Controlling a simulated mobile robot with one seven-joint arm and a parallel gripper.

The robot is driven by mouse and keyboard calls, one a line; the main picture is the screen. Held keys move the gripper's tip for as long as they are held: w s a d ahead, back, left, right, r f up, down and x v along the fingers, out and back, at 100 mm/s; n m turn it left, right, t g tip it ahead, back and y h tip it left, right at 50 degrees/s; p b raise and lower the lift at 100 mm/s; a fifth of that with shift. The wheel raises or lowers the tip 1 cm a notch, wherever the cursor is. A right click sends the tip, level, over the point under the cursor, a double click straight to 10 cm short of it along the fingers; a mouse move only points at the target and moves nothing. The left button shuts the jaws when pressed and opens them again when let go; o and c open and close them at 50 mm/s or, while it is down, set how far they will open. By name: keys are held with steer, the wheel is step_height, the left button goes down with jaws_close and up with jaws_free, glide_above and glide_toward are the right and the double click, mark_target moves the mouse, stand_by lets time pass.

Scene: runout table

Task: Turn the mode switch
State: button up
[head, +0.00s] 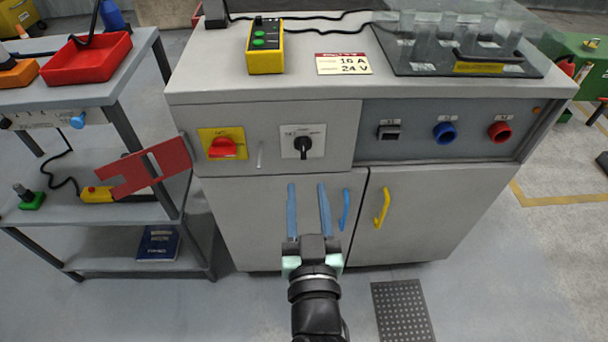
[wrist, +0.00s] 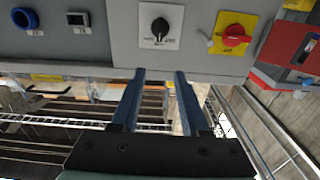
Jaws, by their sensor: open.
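The mode switch is likely the black rotary knob (head: 303,147) on a white plate in the cabinet's front panel; its small label is not legible. Its handle looks about upright. The knob (wrist: 160,28) also shows at the top middle of the wrist view, beyond my fingertips. My gripper (head: 307,186) has two long blue fingers, open and apart with nothing between them. In the head view the fingertips appear just below the knob, in front of the grey cabinet. In the wrist view my gripper (wrist: 159,72) is apart from the knob.
A red rotary switch (head: 222,148) on a yellow plate is left of the knob. Blue (head: 445,133) and red (head: 499,132) sockets are to the right. Blue (head: 345,209) and yellow (head: 382,208) door handles stick out below. A red slotted plate (head: 150,167) stands by the left trolley.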

mark_target(304, 150)
steer(key=w+f, duration=0.1)
steer(key=w, duration=0.3)
steer(key=w+p, duration=0.1)
steer(key=w, duration=0.3)
steer(key=w+f+p, duration=0.1)
steer(key=w, duration=0.3)
steer(key=shift+w+d+f, duration=0.1)
steer(key=shift+w+f, duration=0.05)
steer(key=shift+f, duration=0.2)
jaws_close()
